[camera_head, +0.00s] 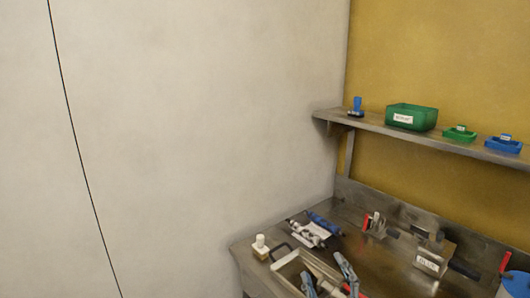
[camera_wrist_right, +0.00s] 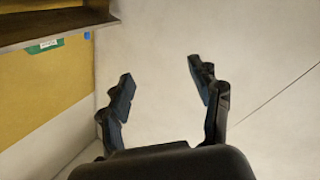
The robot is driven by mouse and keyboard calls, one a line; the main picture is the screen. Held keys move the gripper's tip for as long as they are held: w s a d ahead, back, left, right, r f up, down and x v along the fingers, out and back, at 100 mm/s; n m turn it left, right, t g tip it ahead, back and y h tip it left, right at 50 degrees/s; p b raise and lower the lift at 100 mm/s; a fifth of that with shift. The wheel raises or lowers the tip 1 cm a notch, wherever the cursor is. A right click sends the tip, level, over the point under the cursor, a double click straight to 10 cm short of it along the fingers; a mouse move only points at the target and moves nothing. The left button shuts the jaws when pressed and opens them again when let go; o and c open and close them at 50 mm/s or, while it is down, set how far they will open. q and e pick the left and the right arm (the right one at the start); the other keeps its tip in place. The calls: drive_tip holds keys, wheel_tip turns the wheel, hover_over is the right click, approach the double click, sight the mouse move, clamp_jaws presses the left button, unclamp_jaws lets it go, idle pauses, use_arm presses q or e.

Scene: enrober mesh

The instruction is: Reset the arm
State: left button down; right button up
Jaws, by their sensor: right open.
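My right gripper (camera_head: 324,268) shows at the bottom of the head view, its two blue-grey fingers spread in front of a metal tray on the bench. In the right wrist view the right gripper (camera_wrist_right: 160,86) is open and empty, with pale wall behind its fingers. It touches nothing that I can see. My left gripper is in neither view.
A metal bench (camera_head: 360,225) at lower right holds a tray (camera_head: 285,265), a small white-capped bottle (camera_head: 260,243) and several tools. A wall shelf (camera_head: 460,146) carries a green bin (camera_head: 411,117) and small blue and green items. The pale wall (camera_head: 190,130) at left is bare except for a thin dark line.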

drive_tip(key=s+d+f+m+g+h, duration=0.2)
drive_tip(key=d+f+g, duration=0.1)
drive_tip(key=f, duration=0.3)
drive_tip(key=s+d+f+m+g+h, duration=0.2)
drive_tip(key=s+d+f, duration=0.1)
drive_tip(key=f, duration=0.3)
drive_tip(key=s+d+f+m+g, duration=0.1)
drive_tip(key=s+f+m+g, duration=0.1)
drive_tip(key=s+f+g, duration=0.7)
drive_tip(key=s+d+f+m+g, duration=0.15)
drive_tip(key=s+f, duration=0.45)
drive_tip(key=s, duration=0.6)
wheel_tip(320, 180, down, 25)
drive_tip(key=s+g, duration=0.1)
drive_tip(key=g, duration=0.1)
drive_tip(key=s+d+f, duration=0.3)
drive_tip(key=s+f, duration=1.3)
drive_tip(key=s, duration=0.1)
drive_tip(key=shift+f+n+g, duration=0.2)
drive_tip(key=shift+n+g, duration=0.15)
drive_tip(key=shift+g, duration=0.1)
